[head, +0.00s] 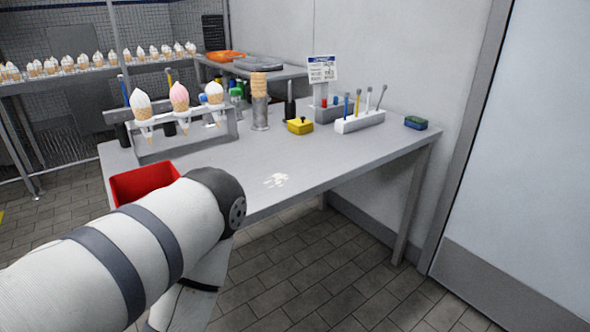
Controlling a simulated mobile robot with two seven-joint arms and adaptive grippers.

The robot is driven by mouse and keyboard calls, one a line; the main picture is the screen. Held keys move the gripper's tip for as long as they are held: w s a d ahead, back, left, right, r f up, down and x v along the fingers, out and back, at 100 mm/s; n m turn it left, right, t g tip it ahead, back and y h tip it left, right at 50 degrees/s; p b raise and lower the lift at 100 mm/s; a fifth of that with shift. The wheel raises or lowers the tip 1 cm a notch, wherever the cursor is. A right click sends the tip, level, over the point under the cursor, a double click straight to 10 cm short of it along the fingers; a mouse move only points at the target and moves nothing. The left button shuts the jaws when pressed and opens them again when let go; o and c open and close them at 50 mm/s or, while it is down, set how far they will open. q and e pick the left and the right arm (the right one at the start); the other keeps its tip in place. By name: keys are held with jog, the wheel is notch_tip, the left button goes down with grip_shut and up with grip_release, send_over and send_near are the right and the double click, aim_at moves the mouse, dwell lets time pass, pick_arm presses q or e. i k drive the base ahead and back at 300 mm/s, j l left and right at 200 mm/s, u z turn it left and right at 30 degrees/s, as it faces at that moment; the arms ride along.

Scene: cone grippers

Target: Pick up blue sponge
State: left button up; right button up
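A small sponge (416,122), blue on top with a green layer, lies flat on the grey table (345,165) near its right back end, close to the wall. Nothing touches it. My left arm comes in from the left and bends down at the front edge of the table, well to the left of the sponge. Its gripper is out of the picture below. My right gripper and arm are not in view.
A white holder (360,122) with upright tools stands left of the sponge, then a yellow box (300,125). A cone rack (185,143) and red bin (143,182) are at left. A white splotch (276,181) marks the table. The table's right front is clear.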

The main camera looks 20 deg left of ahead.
aim_at(415, 123)
jog(key=i+l+z, duration=0.1)
jog(key=i, duration=0.35)
jog(key=i+l+z, duration=0.1)
jog(key=i, duration=0.35)
